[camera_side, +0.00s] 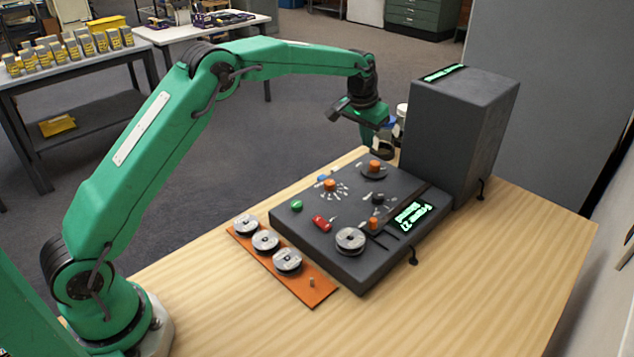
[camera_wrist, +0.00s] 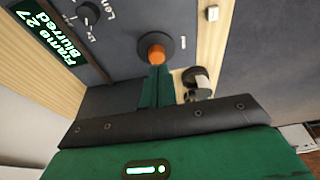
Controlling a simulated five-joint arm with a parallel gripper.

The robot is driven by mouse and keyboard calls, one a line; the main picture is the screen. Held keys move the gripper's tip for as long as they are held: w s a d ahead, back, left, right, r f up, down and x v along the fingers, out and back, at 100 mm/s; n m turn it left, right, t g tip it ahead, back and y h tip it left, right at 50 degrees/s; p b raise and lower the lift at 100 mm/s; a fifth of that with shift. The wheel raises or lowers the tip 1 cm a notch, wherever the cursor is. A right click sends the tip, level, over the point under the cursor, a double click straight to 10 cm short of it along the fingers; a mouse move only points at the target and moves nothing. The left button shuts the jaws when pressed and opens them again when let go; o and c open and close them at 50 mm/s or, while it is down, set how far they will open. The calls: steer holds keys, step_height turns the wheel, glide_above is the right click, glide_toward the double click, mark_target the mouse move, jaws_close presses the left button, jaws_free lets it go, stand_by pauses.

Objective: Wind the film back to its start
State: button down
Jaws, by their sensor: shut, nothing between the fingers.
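The film reader's dark console (camera_side: 345,262) lies on the wooden table. A metal film reel (camera_side: 350,240) sits at its near right. An orange knob on a dark disc (camera_side: 374,166) is at its far end; it also shows in the wrist view (camera_wrist: 156,50). Another orange knob (camera_side: 330,185) sits inside a ring of marks. The lit display (camera_wrist: 50,35) reads "Frame 27 Blurred" in the wrist view. My gripper (camera_wrist: 156,72) is shut and empty, its green fingertips close to the far orange knob. I cannot tell whether they touch it.
A tall dark cabinet (camera_side: 450,140) stands right of the gripper. Small black and white containers (camera_wrist: 197,82) stand close behind it. An orange board (camera_side: 318,291) with three reels lies in front of the console. The console also has a green button (camera_side: 296,206) and a red control (camera_side: 322,223).

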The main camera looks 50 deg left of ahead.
mark_target(368, 174)
steer(key=shift+f, duration=0.2)
steer(key=shift+s+x, duration=0.25)
steer(key=shift+x, duration=0.85)
steer(key=shift+s+x, duration=0.25)
steer(key=shift+x, duration=0.8)
steer(key=shift+s+x, duration=0.3)
steer(key=shift+x, duration=0.8)
steer(key=shift+f, duration=0.2)
steer(key=shift+w+d, duration=0.1)
steer(key=shift+w, duration=0.15)
steer(key=shift+d, duration=0.4)
steer(key=shift+s, duration=0.5)
steer(key=shift+r, duration=0.15)
steer(key=v, duration=0.2)
steer(key=w+v, duration=0.1)
steer(key=v, duration=0.2)
steer(key=shift+w+r, duration=0.1)
steer(key=shift+r, duration=0.4)
